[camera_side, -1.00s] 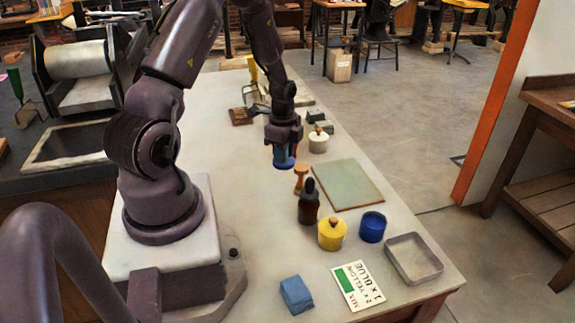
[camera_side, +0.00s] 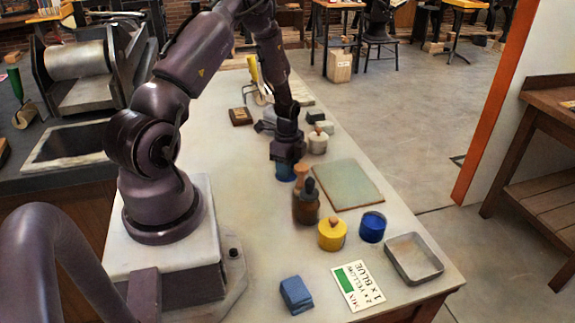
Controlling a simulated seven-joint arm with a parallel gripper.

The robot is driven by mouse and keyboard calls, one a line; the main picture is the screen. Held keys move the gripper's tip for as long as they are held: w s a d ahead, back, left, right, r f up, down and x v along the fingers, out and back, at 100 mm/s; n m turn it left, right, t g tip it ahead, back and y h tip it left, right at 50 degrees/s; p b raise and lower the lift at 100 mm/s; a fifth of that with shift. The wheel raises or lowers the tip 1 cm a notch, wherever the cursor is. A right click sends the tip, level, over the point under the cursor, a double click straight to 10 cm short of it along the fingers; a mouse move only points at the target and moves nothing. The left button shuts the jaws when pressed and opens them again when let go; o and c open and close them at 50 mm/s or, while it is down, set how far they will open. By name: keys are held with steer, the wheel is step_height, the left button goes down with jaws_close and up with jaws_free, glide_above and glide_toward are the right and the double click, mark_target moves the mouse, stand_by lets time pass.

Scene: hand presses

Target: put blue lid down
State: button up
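The blue lid (camera_side: 285,173) is just below my gripper (camera_side: 287,163), low over or on the white table, left of the wooden-handled tool (camera_side: 301,172). My gripper's fingertips are at the lid; they are too small and dark to show whether they grip it. The blue jar (camera_side: 372,227) stands on the table to the front right, with no lid on top. The yellow jar (camera_side: 332,234) beside it has a yellow lid with a wooden knob.
A dark dropper bottle (camera_side: 307,203) stands close in front of the wooden tool. A greenish plate (camera_side: 347,184), a metal tray (camera_side: 413,258), a recipe card (camera_side: 358,286) and a blue block (camera_side: 296,294) lie nearby. A white lidded jar (camera_side: 318,142) stands behind.

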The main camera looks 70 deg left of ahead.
steer(key=shift+o, duration=0.2)
steer(key=w+d+r+n, duration=0.1)
steer(key=d+r, duration=0.2)
steer(key=r, duration=0.7)
steer(key=w+d+r, duration=0.1)
steer(key=d+r, duration=0.1)
steer(key=r, duration=0.8)
steer(key=s+d+r+n+t+y, duration=0.1)
steer(key=s+d+r+n+t, duration=0.25)
steer(key=d+r, duration=0.9)
steer(key=s+d+r+n+t+h, duration=0.1)
steer(key=s+d+r+n+t, duration=0.1)
steer(key=s+d+n, duration=0.2)
steer(key=s+d, duration=0.3)
steer(key=d, duration=0.2)
